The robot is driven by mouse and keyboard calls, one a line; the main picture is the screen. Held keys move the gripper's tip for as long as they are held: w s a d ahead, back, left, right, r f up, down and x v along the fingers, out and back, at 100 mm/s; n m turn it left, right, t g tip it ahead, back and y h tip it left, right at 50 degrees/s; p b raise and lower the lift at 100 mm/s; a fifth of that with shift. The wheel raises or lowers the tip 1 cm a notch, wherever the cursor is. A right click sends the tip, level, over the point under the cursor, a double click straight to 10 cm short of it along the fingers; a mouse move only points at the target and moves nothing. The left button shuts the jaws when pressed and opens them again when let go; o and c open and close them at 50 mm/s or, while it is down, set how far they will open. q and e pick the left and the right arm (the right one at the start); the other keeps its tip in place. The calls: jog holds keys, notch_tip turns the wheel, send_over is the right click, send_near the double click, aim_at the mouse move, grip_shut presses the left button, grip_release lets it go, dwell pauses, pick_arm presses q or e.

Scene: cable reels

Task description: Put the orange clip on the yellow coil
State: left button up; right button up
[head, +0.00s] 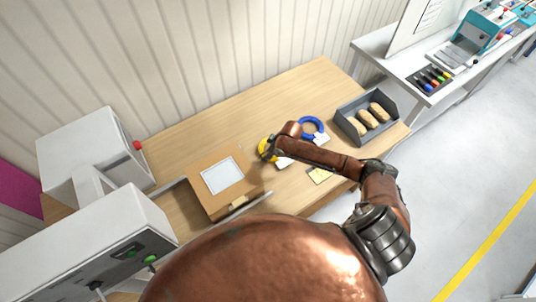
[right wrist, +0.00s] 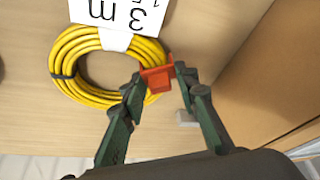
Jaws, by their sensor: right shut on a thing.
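The yellow coil (right wrist: 68,78) lies flat on the wooden table in the right wrist view, with a white "3 m" label across its top. In the head view the coil (head: 264,147) shows partly behind my right arm. The orange clip (right wrist: 157,80) is between the fingertips of my right gripper (right wrist: 158,80), which is shut on it. The clip overlaps the coil's right edge in the wrist view; whether it is around the cable I cannot tell. In the head view my right gripper (head: 268,153) is at the coil, and the clip is hidden. My left gripper is not in view.
A blue coil (head: 312,123) lies right of the yellow one. A dark grey bin (head: 343,129) with tan items stands at the table's right end. A cardboard box (head: 207,207) with a white sheet stands left. A small yellow card (head: 320,175) lies near the front edge.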

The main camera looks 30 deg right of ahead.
jog(key=shift+s+f, duration=0.15)
jog(key=shift+f, duration=0.1)
dwell(0.3)
jog(key=o, duration=1.1)
jog(key=shift+o, duration=0.5)
jog(key=shift+o, duration=1.3)
jog(key=shift+r, duration=0.15)
notch_tip(320, 180, up, 7)
jog(key=p, duration=0.7)
